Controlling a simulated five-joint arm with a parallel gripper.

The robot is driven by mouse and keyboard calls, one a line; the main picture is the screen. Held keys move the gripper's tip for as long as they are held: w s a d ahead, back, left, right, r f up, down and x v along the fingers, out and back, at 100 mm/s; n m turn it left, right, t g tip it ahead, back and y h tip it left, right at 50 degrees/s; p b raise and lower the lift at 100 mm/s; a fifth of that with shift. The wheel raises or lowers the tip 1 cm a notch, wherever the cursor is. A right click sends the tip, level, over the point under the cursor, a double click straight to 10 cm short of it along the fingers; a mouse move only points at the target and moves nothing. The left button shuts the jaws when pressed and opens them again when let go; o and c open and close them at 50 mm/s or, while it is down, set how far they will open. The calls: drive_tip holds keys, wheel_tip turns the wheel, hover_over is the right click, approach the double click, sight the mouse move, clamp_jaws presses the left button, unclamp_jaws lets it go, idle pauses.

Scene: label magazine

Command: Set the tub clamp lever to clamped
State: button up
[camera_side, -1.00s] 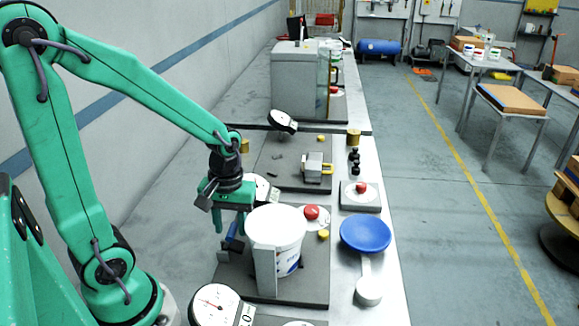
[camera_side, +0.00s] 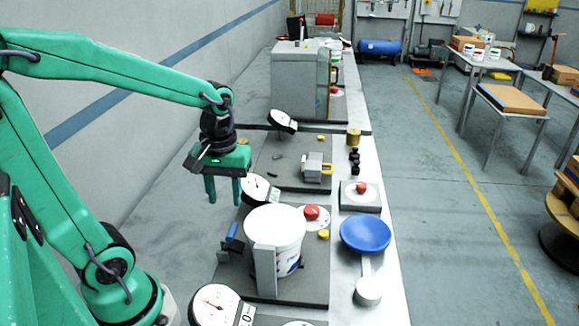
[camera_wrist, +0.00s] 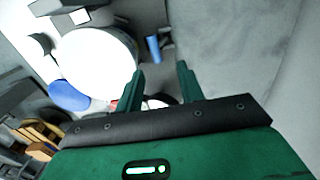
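The white tub (camera_side: 284,222) stands upright on a dark base plate (camera_side: 315,285), against a grey upright bracket (camera_side: 265,270). The clamp lever has a blue handle (camera_side: 231,232), which stands tilted to the left of the tub. In the wrist view the blue handle (camera_wrist: 153,48) lies just beside the tub (camera_wrist: 95,62), beyond my fingertips. My gripper (camera_side: 224,201) is above and behind the lever in the side view, apart from it. In the wrist view my gripper (camera_wrist: 160,72) has its two fingers spread with nothing between them. Whether the lever is fully clamped I cannot tell.
Dial gauges (camera_side: 258,189) (camera_side: 214,304) stand behind and in front of the tub. A red button (camera_side: 311,212), a yellow knob (camera_side: 323,234) and a blue dish (camera_side: 365,233) are to its right.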

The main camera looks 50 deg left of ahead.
wheel_tip(320, 180, down, 8)
drive_tip(key=s+d+r+m+t, duration=0.1)
drive_tip(key=d+r+m+t, duration=0.1)
drive_tip(key=r, duration=0.5)
drive_tip(key=s+d+r+m+t, duration=0.1)
drive_tip(key=d+r+m+t, duration=0.1)
drive_tip(key=r+m+t, duration=0.2)
drive_tip(key=shift+s+r+m, duration=0.35)
drive_tip(key=shift+r+m, duration=1.15)
drive_tip(key=shift+r, duration=0.5)
